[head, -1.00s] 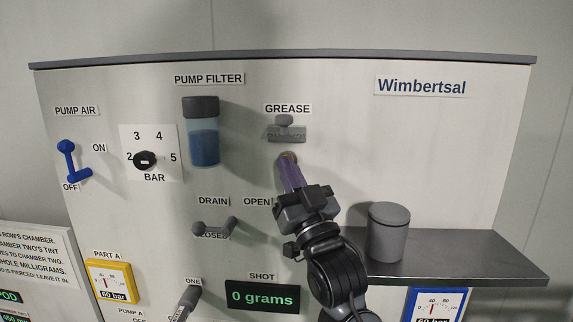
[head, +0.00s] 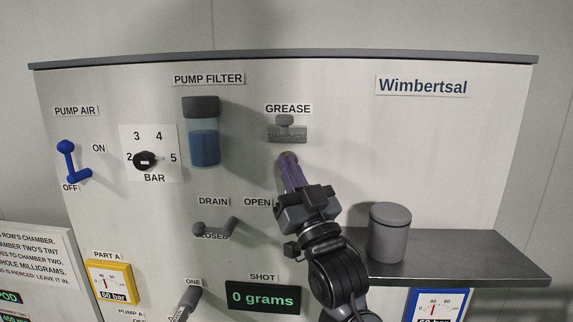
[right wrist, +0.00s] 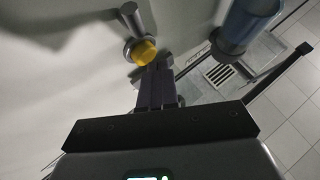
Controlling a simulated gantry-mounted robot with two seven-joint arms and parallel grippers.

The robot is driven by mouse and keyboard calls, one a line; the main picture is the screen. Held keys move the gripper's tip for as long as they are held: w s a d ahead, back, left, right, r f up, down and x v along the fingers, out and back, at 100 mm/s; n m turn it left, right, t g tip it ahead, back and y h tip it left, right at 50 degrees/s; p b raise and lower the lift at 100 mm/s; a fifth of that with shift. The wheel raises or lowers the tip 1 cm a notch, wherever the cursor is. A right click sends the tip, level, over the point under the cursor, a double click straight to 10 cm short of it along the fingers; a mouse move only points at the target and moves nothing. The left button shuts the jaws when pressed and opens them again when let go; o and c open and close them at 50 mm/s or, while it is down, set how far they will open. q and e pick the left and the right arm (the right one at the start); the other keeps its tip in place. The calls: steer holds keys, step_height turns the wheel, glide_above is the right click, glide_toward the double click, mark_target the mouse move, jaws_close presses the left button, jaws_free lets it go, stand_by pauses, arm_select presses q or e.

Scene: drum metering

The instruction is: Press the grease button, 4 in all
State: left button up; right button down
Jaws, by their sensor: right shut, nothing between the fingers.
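The grease fitting (head: 287,132) is a grey bracket with a round knob, under the GREASE label on the light panel. Just below it, the round end of the grease button (head: 288,155) shows brownish past my fingertips. In the right wrist view the button (right wrist: 143,52) is yellow and sits in a grey collar. My right gripper (head: 289,164) is shut and empty, its purple-grey fingers pointing up at the button. The tips are right at the button in both views; I cannot tell if they touch it. My left gripper is not in view.
The blue pump filter (head: 204,133) is to the left, above the drain lever (head: 216,228). A grey lidded canister (head: 389,233) stands on the metal shelf (head: 455,262) at the right. The shot display (head: 263,297) reads 0 grams.

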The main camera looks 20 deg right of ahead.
steer(key=shift+w+d+f, duration=0.25)
steer(key=shift+d+f, duration=0.05)
steer(key=shift+f, duration=0.35)
steer(key=s+a, duration=0.2)
steer(key=s, duration=0.1)
steer(key=s+a, duration=0.1)
steer(key=s, duration=0.1)
steer(key=shift+r, duration=0.2)
stand_by(0.5)
steer(key=shift+s+d, duration=0.1)
